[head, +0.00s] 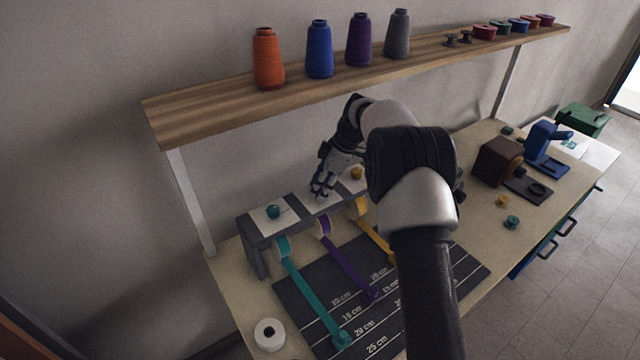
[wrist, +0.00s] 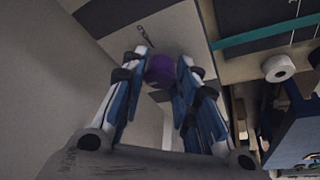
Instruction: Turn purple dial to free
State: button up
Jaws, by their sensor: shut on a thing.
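The purple dial (wrist: 160,70) sits on a pale plate (wrist: 150,35) and shows between my fingers in the wrist view. My gripper (wrist: 161,78) is shut on the dial, one finger on each side. In the head view my gripper (head: 322,190) reaches down onto the middle plate of the grey ribbon stand and hides the dial. A small dark mark (wrist: 146,36) is on the plate beside the dial; I cannot read it. The purple ribbon (head: 345,262) runs from the stand onto the dark measuring mat.
A teal dial (head: 273,211) and a yellow dial (head: 356,173) flank my gripper on the stand. A wooden shelf (head: 215,103) with thread cones hangs above. A white roll (head: 269,334) stands at the front left. Brown and blue devices stand at the right.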

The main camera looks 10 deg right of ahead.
jog(key=shift+n, duration=0.3)
jog(key=o, duration=1.1)
jog(key=shift+c, duration=0.2)
jog(key=shift+d+r, duration=0.1)
jog(key=shift+r, duration=0.2)
jog(key=s+d, duration=0.3)
jog(key=d, duration=0.9)
jog(key=shift+r, duration=0.25)
